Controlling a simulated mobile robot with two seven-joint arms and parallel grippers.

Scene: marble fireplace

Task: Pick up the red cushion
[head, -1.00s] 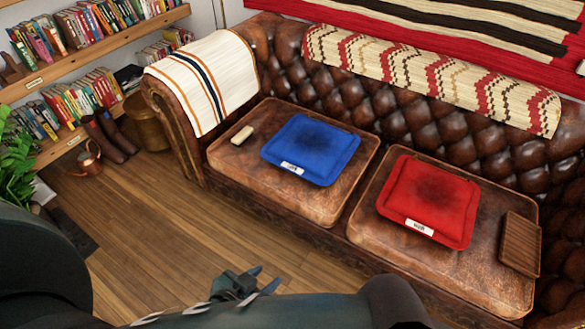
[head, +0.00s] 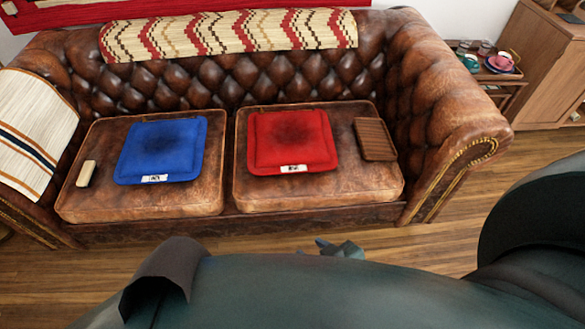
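The red cushion (head: 291,142) lies flat on the right-hand seat cushion of a brown leather sofa (head: 130,232). A white label shows on its front edge, and its middle is dark. My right gripper (head: 338,248) shows small at the sofa's front, below and to the right of the red cushion in the picture, and apart from it. My own arm hides much of this gripper, so its opening cannot be told. My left gripper is not in view.
A blue cushion (head: 161,150) and a small pale block (head: 86,173) lie on the left seat. A slatted brown tray (head: 375,139) lies right of the red cushion. Cups stand on a small side table (head: 496,78) at the right. Wooden floor (head: 440,247) is clear before the sofa.

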